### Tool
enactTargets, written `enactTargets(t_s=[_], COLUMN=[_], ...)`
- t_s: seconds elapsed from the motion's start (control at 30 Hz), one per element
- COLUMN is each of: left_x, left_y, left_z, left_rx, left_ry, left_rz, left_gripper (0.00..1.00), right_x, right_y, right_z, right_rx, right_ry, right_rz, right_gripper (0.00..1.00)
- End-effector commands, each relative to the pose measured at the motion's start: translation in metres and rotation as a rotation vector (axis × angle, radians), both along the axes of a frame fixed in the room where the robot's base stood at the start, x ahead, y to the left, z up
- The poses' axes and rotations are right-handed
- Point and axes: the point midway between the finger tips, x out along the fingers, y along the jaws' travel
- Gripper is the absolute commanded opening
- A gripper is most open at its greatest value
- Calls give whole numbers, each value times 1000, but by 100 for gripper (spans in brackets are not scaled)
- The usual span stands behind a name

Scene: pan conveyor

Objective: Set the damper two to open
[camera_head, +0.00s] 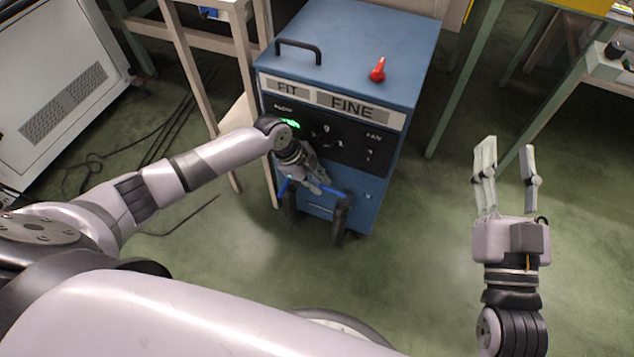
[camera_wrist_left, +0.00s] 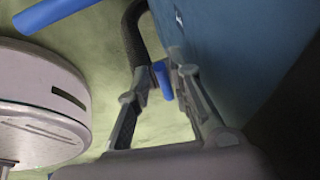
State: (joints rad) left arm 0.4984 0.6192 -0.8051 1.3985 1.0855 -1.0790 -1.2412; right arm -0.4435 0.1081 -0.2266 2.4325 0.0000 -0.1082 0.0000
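The blue cabinet (camera_head: 385,200) has two dark hoses at its lower front, with blue levers by them. One blue lever (camera_head: 334,193) is beside the right hose (camera_head: 340,218); another (camera_head: 284,186) is by the left hose (camera_head: 291,208). No label tells which is damper two. My left gripper (camera_head: 319,187) is low at the cabinet front, by the right lever. In the left wrist view, a blue lever part (camera_wrist_left: 163,80) lies between its parted fingers (camera_wrist_left: 160,75); contact is unclear. My right gripper (camera_head: 507,145) is open and empty, right of the cabinet.
A dark control panel (camera_head: 350,140) with knobs and a green display (camera_head: 290,123) is above the hoses. A red knob (camera_head: 378,69) and a black handle (camera_head: 298,49) are on top. Table legs flank the cabinet. Cables lie on the floor at left.

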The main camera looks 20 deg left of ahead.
Motion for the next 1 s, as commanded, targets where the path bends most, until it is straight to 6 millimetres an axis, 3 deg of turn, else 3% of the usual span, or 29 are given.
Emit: enactTargets(t_s=[0.33, 0.63, 1.0], left_x=[0, 0, 0], left_y=[-1, 0, 0], left_z=[-1, -1, -1], left_rx=[1, 1, 1], left_ry=[0, 0, 0], left_rz=[0, 0, 0], left_gripper=[19, 0, 0], right_x=[-1, -1, -1], right_y=[0, 0, 0], right_z=[3, 3, 3], right_rx=[5, 4, 4], right_ry=[-16, -16, -15], right_rz=[1, 0, 0], right_gripper=[40, 40, 40])
